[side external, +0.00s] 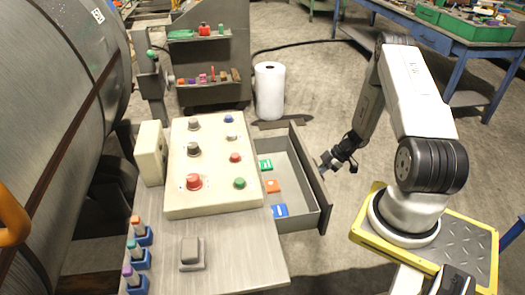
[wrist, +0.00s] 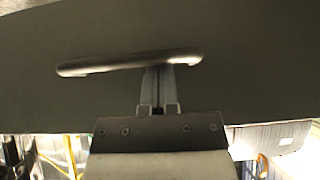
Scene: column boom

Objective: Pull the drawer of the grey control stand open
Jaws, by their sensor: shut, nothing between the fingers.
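The drawer (side external: 318,190) of the grey control stand (side external: 240,240) is pulled well out to the right in the side view, its inside showing. A green, an orange and a blue block lie in it. In the wrist view the dark drawer front (wrist: 250,85) fills most of the picture, with a bar handle (wrist: 125,64) across it. My gripper (side external: 326,164) is at the outer face of the drawer front. Its fingers (wrist: 158,80) are shut and empty, with their tips at the handle's right half; I cannot tell whether they touch it. The handle is hidden in the side view.
A sloped panel (side external: 212,160) with knobs and buttons sits on the stand. A white roll (side external: 269,92) stands on the floor behind the drawer. A blue-legged workbench (side external: 455,35) is at the back right. The floor between drawer and roll is mostly clear.

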